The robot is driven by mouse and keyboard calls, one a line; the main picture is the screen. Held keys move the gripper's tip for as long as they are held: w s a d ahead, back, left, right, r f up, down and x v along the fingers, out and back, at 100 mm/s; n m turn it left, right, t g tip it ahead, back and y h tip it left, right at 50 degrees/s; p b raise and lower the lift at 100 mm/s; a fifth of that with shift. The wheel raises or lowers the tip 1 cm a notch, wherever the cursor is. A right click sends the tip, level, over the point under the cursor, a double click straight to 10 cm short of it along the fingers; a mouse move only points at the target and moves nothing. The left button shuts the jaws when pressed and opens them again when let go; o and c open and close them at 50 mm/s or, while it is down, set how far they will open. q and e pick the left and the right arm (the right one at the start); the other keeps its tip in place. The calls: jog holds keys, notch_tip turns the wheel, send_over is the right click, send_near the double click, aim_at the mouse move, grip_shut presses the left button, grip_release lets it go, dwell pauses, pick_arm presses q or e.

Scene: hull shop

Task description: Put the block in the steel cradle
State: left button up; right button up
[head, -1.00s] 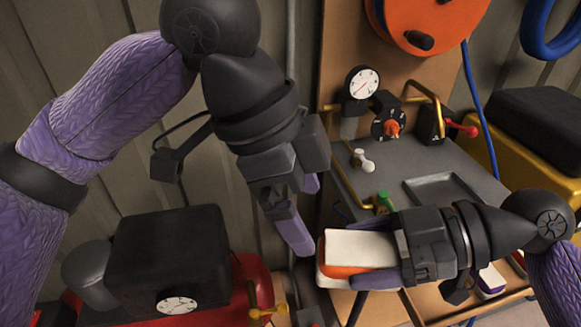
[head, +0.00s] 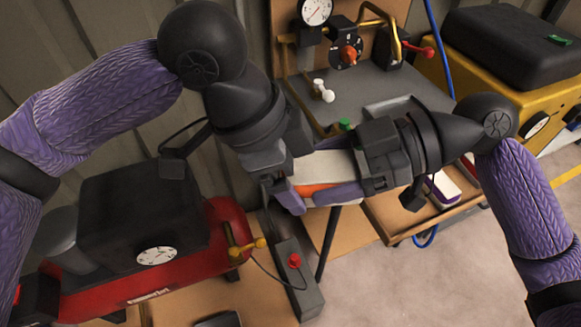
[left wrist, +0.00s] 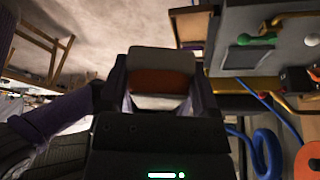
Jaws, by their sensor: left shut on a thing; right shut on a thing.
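The block (head: 318,166), white with an orange band, is held in the air between both my grippers in front of the grey bench. My left gripper (head: 288,190) is shut on its left end. My right gripper (head: 336,172) is shut on its right end. The left wrist view shows the block (left wrist: 160,82) between the left fingers. A shallow grey rectangular tray (head: 388,103) lies on the bench top, partly behind my right gripper; I cannot tell whether it is the steel cradle.
The bench top (head: 300,90) carries a gauge, valves and brass pipes at the back. A white and purple thing (head: 443,186) lies on its lower wooden shelf. A red compressor (head: 225,220) stands left. A grey box with a red button (head: 297,275) is below.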

pick_arm(q)
jog(key=shift+w, duration=0.1)
jog(key=shift+c, duration=1)
pick_arm(e)
jog(key=shift+s, duration=0.15)
jog(key=o, duration=1.1)
